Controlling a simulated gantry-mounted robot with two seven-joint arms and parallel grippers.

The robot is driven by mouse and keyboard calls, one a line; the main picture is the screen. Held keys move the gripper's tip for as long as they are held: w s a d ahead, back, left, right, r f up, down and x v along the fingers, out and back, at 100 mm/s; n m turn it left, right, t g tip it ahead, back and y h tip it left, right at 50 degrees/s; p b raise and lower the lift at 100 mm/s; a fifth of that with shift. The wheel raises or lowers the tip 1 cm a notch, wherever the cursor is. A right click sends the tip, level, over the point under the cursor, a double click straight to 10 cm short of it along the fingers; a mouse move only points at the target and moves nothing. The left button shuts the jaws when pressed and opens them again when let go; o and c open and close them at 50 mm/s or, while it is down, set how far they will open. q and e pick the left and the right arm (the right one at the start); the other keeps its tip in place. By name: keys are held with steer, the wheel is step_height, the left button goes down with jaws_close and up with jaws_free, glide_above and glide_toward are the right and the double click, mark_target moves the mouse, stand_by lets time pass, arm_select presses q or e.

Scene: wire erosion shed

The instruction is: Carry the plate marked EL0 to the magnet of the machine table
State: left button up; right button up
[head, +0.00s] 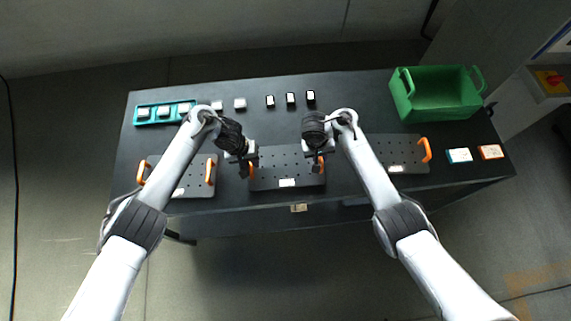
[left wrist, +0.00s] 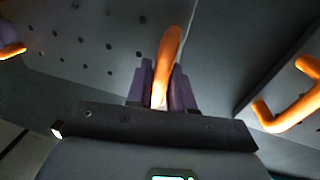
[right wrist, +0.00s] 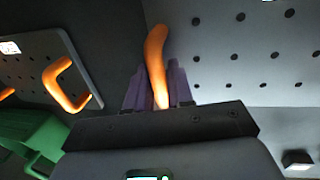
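Three dark perforated plates with orange handles show in the head view: a left plate (head: 195,178), a middle plate (head: 275,162) and a right plate (head: 400,152). Each has a small white label, too small to read, so I cannot tell which is EL0. My left gripper (head: 247,168) is shut on the middle plate's left handle, seen between its fingers in the left wrist view (left wrist: 166,75). My right gripper (head: 317,160) is shut on that plate's right handle, also in the right wrist view (right wrist: 156,70). I cannot tell whether this plate is lifted. I cannot make out the magnet.
A green crate (head: 437,107) stands at the back right of the dark table (head: 350,90). A teal tray (head: 152,122) with pale blocks is at the back left. Several small blocks (head: 291,99) stand in the back middle. Two small boxes (head: 460,155) (head: 491,152) lie at the right.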

arm_select(q)
jaws_close()
arm_select(e)
jaws_close()
stand_by(0.7)
arm_select(q)
steer(key=shift+r, duration=0.3)
arm_select(e)
steer(key=shift+r, duration=0.25)
